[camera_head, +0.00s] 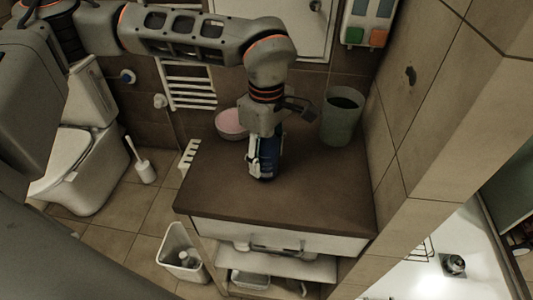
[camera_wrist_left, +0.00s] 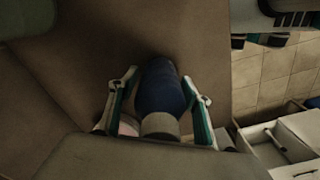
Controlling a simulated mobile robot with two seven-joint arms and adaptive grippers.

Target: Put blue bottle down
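The blue bottle (camera_head: 268,160) is upright at the counter's middle, partly hidden by my gripper. Its base appears at or just above the brown countertop (camera_head: 320,200); I cannot tell whether it touches. My left gripper (camera_head: 262,158) reaches down from above, with its fingers on both sides of the bottle. In the left wrist view the blue bottle (camera_wrist_left: 163,88) fills the space between the fingers of my left gripper (camera_wrist_left: 160,92), which look closed on it. My right gripper is not in view.
A pink-filled bowl (camera_head: 231,123) stands behind left of the bottle, and a grey-green cup (camera_head: 341,115) behind right. A white comb-like item (camera_head: 189,156) lies at the counter's left edge. The counter's front and right are clear. A tiled wall (camera_head: 420,110) borders the right.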

